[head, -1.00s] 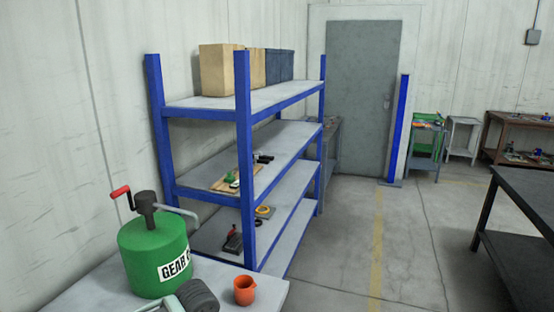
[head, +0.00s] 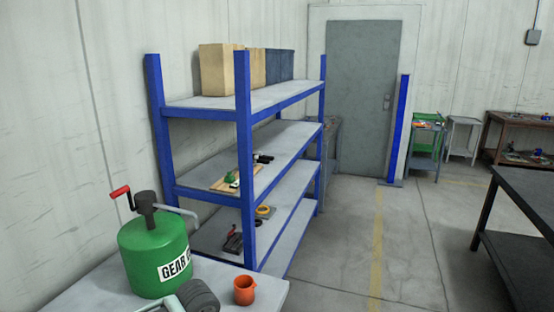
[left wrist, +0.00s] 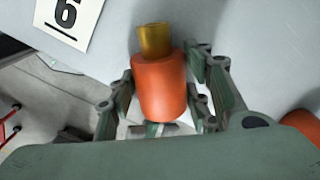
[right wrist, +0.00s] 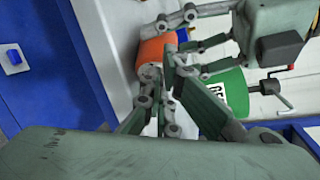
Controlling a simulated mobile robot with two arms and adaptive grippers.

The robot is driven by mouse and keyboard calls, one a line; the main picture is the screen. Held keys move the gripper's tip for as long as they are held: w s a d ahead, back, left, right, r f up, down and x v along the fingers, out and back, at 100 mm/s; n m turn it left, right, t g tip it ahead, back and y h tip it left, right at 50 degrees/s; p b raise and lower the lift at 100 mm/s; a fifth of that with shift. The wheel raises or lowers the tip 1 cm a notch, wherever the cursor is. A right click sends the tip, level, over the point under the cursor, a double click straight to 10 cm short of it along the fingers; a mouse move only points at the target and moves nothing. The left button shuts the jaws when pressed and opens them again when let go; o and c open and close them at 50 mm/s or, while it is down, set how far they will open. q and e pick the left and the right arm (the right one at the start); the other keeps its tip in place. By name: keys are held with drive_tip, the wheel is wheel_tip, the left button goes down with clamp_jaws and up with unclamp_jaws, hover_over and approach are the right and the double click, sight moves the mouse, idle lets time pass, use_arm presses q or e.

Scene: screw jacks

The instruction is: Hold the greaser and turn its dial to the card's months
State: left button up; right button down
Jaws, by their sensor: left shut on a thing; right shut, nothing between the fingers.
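In the left wrist view, my left gripper (left wrist: 160,108) is shut around the orange body of the greaser (left wrist: 160,90), whose brass-coloured end (left wrist: 154,39) sticks out beyond the fingers. A white card (left wrist: 68,20) with an underlined 6 lies at the upper left, partly cut off. In the right wrist view, the orange greaser (right wrist: 153,52) shows between my left gripper's fingers. My right gripper (right wrist: 164,80) is shut and empty, with its fingertips close to the greaser; contact is unclear. I cannot make out the dial's marks.
A green gear-oil can (head: 155,255) with a crank and an orange cup (head: 244,290) stand on the light bench (head: 100,290). A blue-framed shelf unit (head: 243,150) stands behind. A dark table (head: 525,205) is at right, with open floor between.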

drive_tip(key=w+d, duration=0.1)
drive_tip(key=d, duration=0.5)
drive_tip(key=shift+w, duration=0.3)
drive_tip(key=s+a, duration=0.2)
drive_tip(key=a, duration=0.4)
drive_tip(key=shift+r, duration=0.2)
idle(0.4)
drive_tip(key=shift+w+f, duration=0.3)
drive_tip(key=shift+w, duration=0.05)
idle(0.7)
